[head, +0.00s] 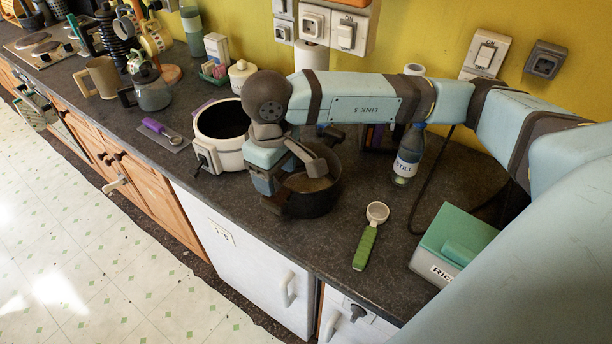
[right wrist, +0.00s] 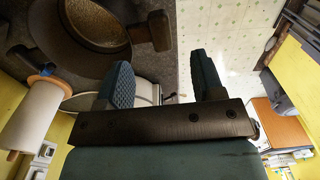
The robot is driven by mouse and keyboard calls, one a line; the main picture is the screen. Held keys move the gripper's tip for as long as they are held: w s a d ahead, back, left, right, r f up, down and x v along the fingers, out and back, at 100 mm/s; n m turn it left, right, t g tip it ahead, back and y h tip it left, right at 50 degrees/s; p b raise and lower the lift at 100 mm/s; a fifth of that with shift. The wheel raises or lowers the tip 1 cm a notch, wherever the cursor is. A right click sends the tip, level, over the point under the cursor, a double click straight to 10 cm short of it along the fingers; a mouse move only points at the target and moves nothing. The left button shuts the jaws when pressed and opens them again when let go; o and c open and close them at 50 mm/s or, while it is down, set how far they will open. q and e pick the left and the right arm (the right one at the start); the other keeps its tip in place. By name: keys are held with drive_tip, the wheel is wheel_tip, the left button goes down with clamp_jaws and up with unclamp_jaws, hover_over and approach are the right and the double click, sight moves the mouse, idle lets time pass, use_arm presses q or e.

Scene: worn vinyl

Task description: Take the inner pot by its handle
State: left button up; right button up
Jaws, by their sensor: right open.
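The inner pot (head: 322,203) is a dark, round, open pot on the counter, right of the white cooker body (head: 207,150). Its light-coloured inside shows in the right wrist view, where the pot (right wrist: 62,52) is at the upper left. A short dark handle (right wrist: 152,32) sticks out from its rim there. My right gripper (head: 275,186) is low over the pot's left side and hides part of it. In the wrist view the gripper (right wrist: 160,66) is open with nothing between its fingers, and the handle lies just beyond the fingertips. My left gripper is out of view.
A water bottle (head: 407,158) stands right of the pot. A scoop with a green grip (head: 368,240) and a green box (head: 452,246) lie nearer the right. A purple-handled tool (head: 160,130) and a glass kettle (head: 152,92) are on the left. The counter's front edge is close to the pot.

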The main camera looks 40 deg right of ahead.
sight(274, 199)
wheel_tip(274, 199, down, 3)
drive_tip(key=shift+w, duration=0.1)
drive_tip(key=f+p, duration=0.1)
drive_tip(key=f, duration=0.1)
drive_tip(key=w+f+p, duration=0.1)
drive_tip(key=f, duration=0.1)
drive_tip(key=shift+w+a+f, duration=0.1)
drive_tip(key=shift+a+f, duration=0.1)
drive_tip(key=shift+f, duration=0.45)
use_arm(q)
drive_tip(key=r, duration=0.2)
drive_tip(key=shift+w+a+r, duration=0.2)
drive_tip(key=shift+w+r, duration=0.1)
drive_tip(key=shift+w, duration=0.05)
use_arm(e)
clamp_jaws()
